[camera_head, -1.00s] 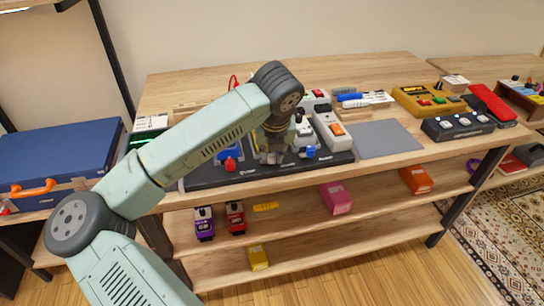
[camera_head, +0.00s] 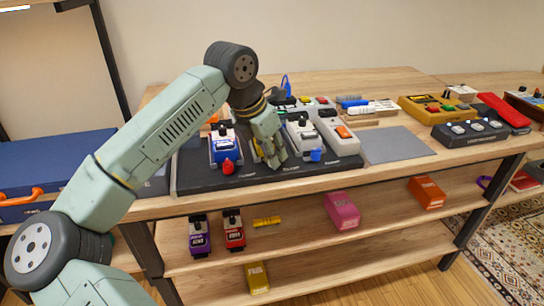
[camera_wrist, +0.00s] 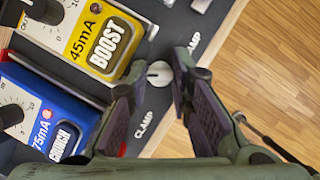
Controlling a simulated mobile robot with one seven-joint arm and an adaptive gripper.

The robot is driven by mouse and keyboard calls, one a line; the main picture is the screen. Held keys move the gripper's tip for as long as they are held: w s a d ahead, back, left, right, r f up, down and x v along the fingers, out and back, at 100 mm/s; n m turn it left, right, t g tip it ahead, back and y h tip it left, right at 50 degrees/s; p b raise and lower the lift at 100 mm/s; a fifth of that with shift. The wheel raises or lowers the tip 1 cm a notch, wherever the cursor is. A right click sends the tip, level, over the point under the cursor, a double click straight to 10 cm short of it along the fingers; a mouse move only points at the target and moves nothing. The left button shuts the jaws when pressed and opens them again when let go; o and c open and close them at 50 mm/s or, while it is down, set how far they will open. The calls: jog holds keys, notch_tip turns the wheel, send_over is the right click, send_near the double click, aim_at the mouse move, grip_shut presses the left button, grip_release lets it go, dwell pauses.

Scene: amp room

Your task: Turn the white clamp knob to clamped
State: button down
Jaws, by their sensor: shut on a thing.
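The round white clamp knob (camera_wrist: 159,74) sits on the dark board (camera_wrist: 200,22), beside the yellow BOOST pedal (camera_wrist: 88,38), in the wrist view. A CLAMP label is printed near it. My gripper (camera_wrist: 155,72) has one dark finger on each side of the knob and is shut on it. The fingers point down at the board. In the head view my gripper (camera_head: 272,160) is at the board's front edge, between the blue pedal (camera_head: 225,150) and the white pedal (camera_head: 302,135). There it hides the knob. I cannot read the knob's setting.
The blue CRUNCH pedal (camera_wrist: 45,110) is close to the left finger. A grey mat (camera_head: 395,145) lies bare to the right of the board. A shelf (camera_head: 300,215) below holds several small pedals and boxes. Wood floor (camera_wrist: 265,50) shows beyond the board's edge.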

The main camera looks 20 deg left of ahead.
jog(key=m+h, duration=0.1)
jog(key=m, duration=0.2)
jog(key=m+g, duration=0.1)
jog(key=m, duration=0.1)
jog(key=shift+w+m+g+h+p, duration=0.1)
jog(key=shift+m+g+h+p, duration=0.2)
jog(key=shift+m+h+p, duration=0.1)
jog(key=shift+a, duration=0.1)
dwell(0.3)
jog(key=c, duration=1.4)
grip_release()
jog(key=shift+c, duration=0.2)
